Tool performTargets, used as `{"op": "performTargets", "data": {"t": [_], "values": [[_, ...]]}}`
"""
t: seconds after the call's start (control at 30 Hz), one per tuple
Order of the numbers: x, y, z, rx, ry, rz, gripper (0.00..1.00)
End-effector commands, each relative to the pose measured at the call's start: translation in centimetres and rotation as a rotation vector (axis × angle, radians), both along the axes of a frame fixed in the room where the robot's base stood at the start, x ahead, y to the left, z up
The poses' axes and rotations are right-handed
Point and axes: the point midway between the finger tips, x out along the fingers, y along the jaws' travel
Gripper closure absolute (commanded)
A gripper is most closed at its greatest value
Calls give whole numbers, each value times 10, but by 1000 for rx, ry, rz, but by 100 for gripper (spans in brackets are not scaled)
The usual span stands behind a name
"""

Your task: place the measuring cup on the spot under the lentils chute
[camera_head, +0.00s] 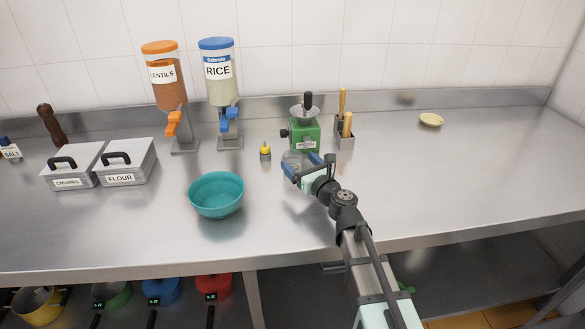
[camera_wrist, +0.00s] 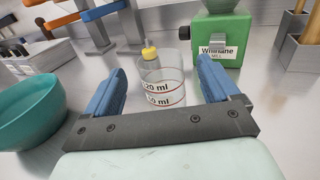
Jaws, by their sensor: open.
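The clear measuring cup (camera_wrist: 162,85), marked with ml lines, stands upright on the steel counter. In the wrist view it sits ahead of and between the blue fingers of my gripper (camera_wrist: 160,85). In the head view the cup (camera_head: 291,160) is partly hidden by my gripper (camera_head: 306,166), which is open with nothing clamped. The lentils dispenser (camera_head: 165,78) has an orange lid and orange chute (camera_head: 173,122). It stands at the back left, and its grey base (camera_head: 184,147) has nothing on it.
The rice dispenser (camera_head: 221,75) stands right of the lentils one. A green mill (camera_head: 305,135) and utensil holder (camera_head: 345,139) stand behind my gripper. The right counter is mostly clear.

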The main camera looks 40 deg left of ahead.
Motion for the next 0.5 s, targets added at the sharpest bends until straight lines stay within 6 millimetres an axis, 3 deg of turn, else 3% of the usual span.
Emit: {"op": "performTargets", "data": {"t": [0.03,0.33,0.5], "values": [[4,9,0,0,0,1,11],[10,24,-1,0,0,0,11],[19,44,-3,0,0,1,11]]}}
